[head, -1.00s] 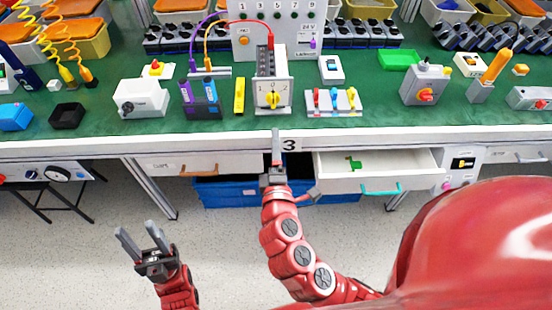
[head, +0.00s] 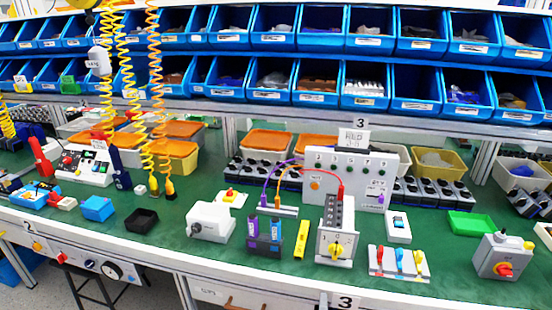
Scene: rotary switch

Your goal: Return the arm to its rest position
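Neither of my grippers nor my arms show in the head view now, so their pose is hidden. A white box with a yellow rotary knob (head: 337,249) stands near the front edge of the green bench (head: 265,262), right of centre. A grey box with a red rotary knob (head: 499,262) stands further right on the bench. A white panel with a row of green indicators and an orange button (head: 350,175) stands behind the yellow-knob box. Red, purple and orange leads run near it.
Blue bins (head: 320,83) fill two shelves above the bench. Yellow and orange coiled cords hang at the left. A white box (head: 210,222), a black tray (head: 142,221), a yellow block (head: 301,239) and a green tray (head: 471,225) lie on the bench.

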